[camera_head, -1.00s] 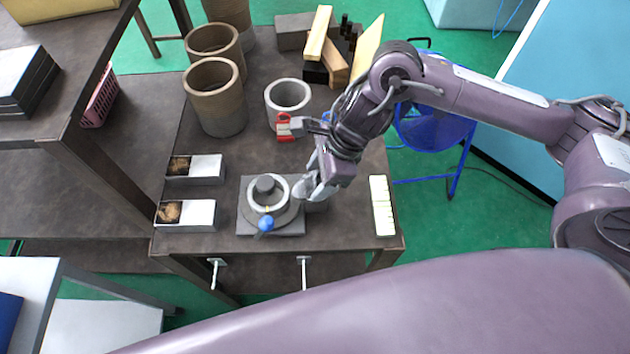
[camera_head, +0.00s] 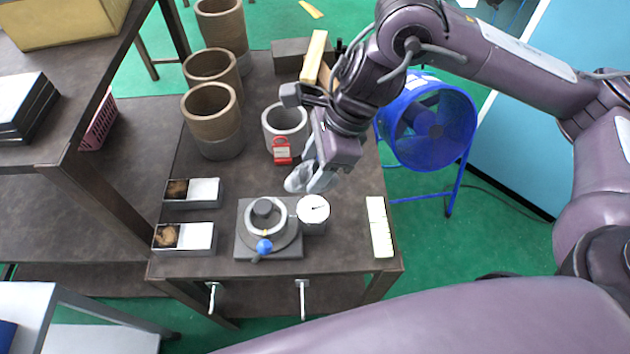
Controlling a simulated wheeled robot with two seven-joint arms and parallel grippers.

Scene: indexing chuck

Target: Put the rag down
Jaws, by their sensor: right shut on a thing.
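My right gripper (camera_head: 318,181) is shut on a pale grey rag (camera_head: 297,179) and holds it above the table, just behind the indexing chuck (camera_head: 268,228). The rag hangs out on the left side of the fingers. I cannot tell whether it touches the table. The chuck has a grey square base, a light ring and a blue-knobbed handle (camera_head: 264,246). A round white-faced dial gauge (camera_head: 313,209) stands at the chuck's right, just in front of the gripper. My left gripper is not in view.
Brown pots (camera_head: 211,112) stand back left. Two small trays (camera_head: 192,193) lie at left, a pale strip (camera_head: 379,226) at right. Table between trays and cup is clear.

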